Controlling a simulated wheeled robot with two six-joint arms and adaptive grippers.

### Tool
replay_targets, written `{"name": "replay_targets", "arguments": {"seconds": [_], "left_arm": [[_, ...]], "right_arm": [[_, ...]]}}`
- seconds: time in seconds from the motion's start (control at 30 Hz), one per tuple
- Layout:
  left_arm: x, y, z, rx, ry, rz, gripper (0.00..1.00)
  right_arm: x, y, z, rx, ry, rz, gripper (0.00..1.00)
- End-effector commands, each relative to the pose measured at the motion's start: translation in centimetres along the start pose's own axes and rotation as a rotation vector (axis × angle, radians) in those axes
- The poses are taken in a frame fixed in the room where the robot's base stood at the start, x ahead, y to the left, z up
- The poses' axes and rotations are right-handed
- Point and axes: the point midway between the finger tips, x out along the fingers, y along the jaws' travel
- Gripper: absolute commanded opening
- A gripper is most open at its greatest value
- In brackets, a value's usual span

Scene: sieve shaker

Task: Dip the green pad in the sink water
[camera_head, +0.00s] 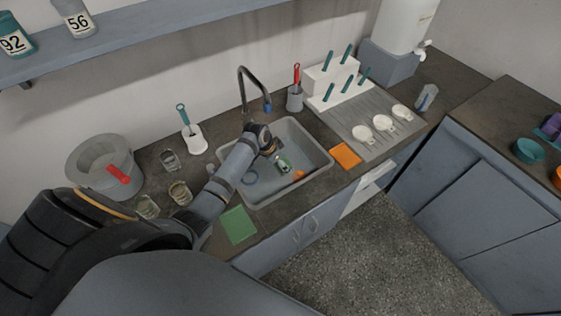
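The green pad (239,225) lies flat on the dark counter, just in front of the sink's left corner. The sink (318,148) is a grey basin; its inside (272,186) looks bluish, and I cannot make out the water level. My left arm reaches in from the left over the counter, and my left gripper (278,155) is over the sink, well away from the green pad. A clear glass-like item with some green (285,164) shows right by its fingertips; I cannot tell whether it is held. My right gripper is not in view.
A blue ring (250,177) and an orange item (298,176) are in the sink. A faucet (243,92) stands behind it. An orange pad (346,155) lies to the right. Several glasses (180,192) and a grey bucket (102,165) stand left.

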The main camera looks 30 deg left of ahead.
Motion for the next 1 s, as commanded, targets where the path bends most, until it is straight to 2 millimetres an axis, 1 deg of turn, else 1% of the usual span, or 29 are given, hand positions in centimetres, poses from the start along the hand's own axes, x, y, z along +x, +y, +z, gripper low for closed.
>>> {"name": "replay_targets", "arguments": {"seconds": [0.03, 0.1, 0.17, 0.27, 0.43, 0.53, 0.67, 0.87, 1.0], "left_arm": [[1.4, 0.0, 0.6, 0.000, 0.000, 0.000, 0.49], [2.2, 0.0, 0.9, 0.000, 0.000, 0.000, 0.49], [2.9, 0.0, 1.2, 0.000, 0.000, 0.000, 0.49], [4.1, 0.0, 1.7, 0.000, 0.000, 0.000, 0.49], [6.1, 0.0, 2.6, 0.000, 0.000, 0.000, 0.49], [7.3, 0.0, 3.0, 0.000, 0.000, 0.000, 0.49], [8.8, 0.0, 3.7, 0.001, 0.001, -0.001, 0.49], [11.1, 0.1, 4.6, 0.000, -0.001, 0.001, 0.49], [12.9, 0.1, 5.4, 0.000, -0.001, 0.001, 0.49]], "right_arm": [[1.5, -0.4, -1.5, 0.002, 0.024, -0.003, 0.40], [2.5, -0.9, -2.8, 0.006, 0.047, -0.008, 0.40], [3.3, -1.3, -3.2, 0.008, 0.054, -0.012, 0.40], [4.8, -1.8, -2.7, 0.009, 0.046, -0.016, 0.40], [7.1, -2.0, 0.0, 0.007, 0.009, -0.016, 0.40], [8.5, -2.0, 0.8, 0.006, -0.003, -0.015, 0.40], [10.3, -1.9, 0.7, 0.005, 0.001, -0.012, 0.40], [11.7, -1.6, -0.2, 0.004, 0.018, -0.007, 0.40], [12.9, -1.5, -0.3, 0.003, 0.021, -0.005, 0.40]]}}
